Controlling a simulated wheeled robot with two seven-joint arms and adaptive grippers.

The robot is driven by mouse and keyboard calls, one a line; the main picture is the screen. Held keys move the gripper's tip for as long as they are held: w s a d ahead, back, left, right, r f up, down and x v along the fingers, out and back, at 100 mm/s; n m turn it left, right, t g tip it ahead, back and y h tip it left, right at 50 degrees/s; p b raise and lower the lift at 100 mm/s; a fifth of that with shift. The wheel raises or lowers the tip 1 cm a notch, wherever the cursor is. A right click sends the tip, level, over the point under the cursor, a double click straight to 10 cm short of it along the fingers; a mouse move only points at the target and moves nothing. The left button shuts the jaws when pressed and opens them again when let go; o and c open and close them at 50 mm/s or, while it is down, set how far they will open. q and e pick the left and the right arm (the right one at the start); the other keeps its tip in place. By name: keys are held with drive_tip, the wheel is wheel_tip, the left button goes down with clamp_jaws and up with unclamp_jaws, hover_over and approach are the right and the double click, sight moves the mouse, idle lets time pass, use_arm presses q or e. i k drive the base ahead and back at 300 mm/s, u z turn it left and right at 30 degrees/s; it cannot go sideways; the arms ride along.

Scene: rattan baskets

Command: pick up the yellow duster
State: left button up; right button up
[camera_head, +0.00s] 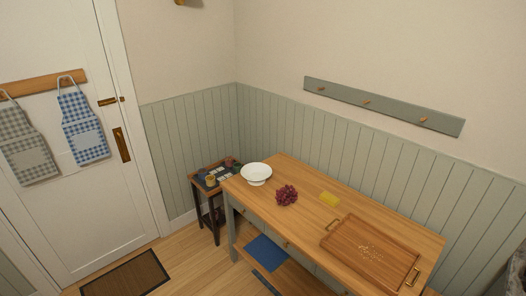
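Neither of my grippers shows in the head view.
A white footed bowl (256,173) stands at the table's left end. The tray with brass handles fills the right end. A small side table (205,190) with small items stands left. A doormat (126,275) lies before the door. Wooden floor lies open left of the table.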

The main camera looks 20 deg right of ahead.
sight(330, 199)
drive_tip(key=i, duration=2.85)
drive_tip(key=z, duration=4)
drive_tip(key=i, duration=0.15)
drive_tip(key=u, duration=0.25)
